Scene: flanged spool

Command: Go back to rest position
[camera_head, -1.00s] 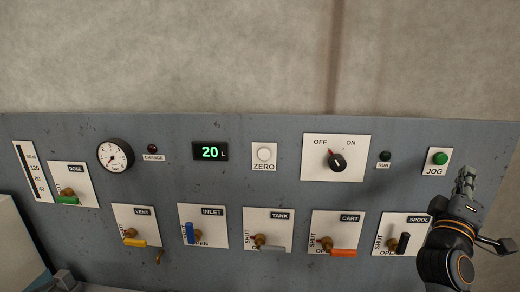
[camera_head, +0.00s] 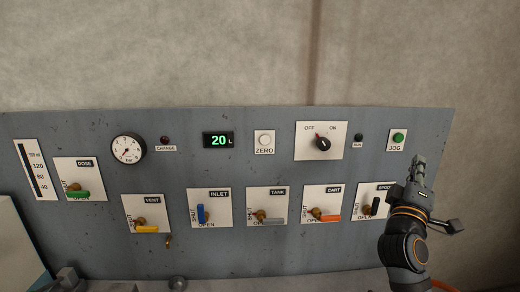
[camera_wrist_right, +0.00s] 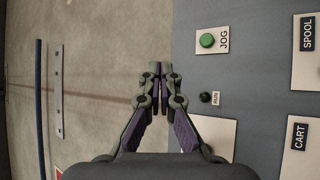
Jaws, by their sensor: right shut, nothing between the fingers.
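My right gripper (camera_head: 418,168) is in front of the panel's right end in the head view, below and right of the green JOG button (camera_head: 398,137). It points up, with its fingers together and nothing between them. In the right wrist view the closed fingertips (camera_wrist_right: 158,72) are in the middle, left of the JOG button (camera_wrist_right: 207,40) in that picture, apart from it. My right forearm partly covers the SPOOL plate. My left gripper is not seen.
The grey panel (camera_head: 290,262) carries several valves, including the black SPOOL handle (camera_head: 375,206) and orange CART handle (camera_head: 330,218). The selector (camera_head: 323,143) points towards OFF. Bare wall (camera_head: 200,50) lies above.

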